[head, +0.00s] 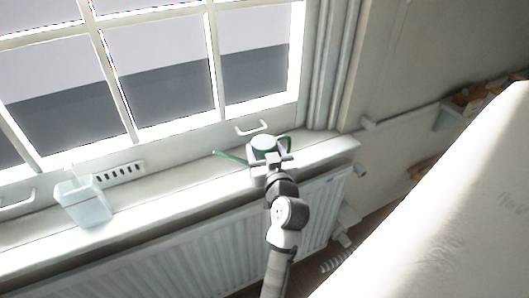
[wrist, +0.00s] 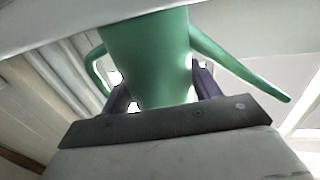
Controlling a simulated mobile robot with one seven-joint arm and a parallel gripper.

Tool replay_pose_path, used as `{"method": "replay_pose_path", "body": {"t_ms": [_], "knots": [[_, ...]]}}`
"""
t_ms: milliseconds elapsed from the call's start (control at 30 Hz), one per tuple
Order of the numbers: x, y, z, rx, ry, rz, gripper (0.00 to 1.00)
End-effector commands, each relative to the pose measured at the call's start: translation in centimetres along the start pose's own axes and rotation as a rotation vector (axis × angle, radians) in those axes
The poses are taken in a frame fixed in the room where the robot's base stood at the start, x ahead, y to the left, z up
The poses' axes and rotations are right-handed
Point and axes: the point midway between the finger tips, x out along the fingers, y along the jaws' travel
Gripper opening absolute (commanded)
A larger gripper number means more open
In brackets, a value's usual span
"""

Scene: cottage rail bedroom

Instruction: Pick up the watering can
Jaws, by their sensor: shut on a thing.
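The green watering can (head: 264,142) is at the right end of the white windowsill, below the window. Its thin spout points left and its handle is on the right in the head view. My gripper (head: 270,160) reaches it from the front and hides most of its body. In the wrist view the can's green body (wrist: 150,60) fills the middle, between the two dark fingers of my gripper (wrist: 160,90). The gripper is shut on the body. The can's base is hidden, so I cannot tell whether it touches the sill.
A pale translucent container (head: 83,202) stands on the windowsill (head: 150,205) at the left. A white radiator (head: 190,255) is below the sill. Window handles stick out near the can and at far left. A white surface (head: 450,210) fills the right side.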

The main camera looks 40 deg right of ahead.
Motion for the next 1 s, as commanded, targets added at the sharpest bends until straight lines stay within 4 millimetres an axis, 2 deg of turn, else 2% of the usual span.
{"method": "replay_pose_path", "body": {"t_ms": [167,267,367,500,700,900,1000], "knots": [[0.0,0.0,-1.2,-0.002,0.006,-0.001,0.26],[0.0,0.0,-2.5,-0.004,0.008,-0.001,0.26],[0.0,0.0,-4.6,-0.004,0.010,0.000,0.26],[0.0,0.0,-8.7,-0.006,0.013,0.001,0.26],[0.0,0.0,-13.8,-0.003,0.011,0.000,0.26],[0.0,0.0,-17.5,-0.002,0.008,0.001,0.26],[0.0,0.1,-18.6,0.000,0.005,0.001,0.26]]}}
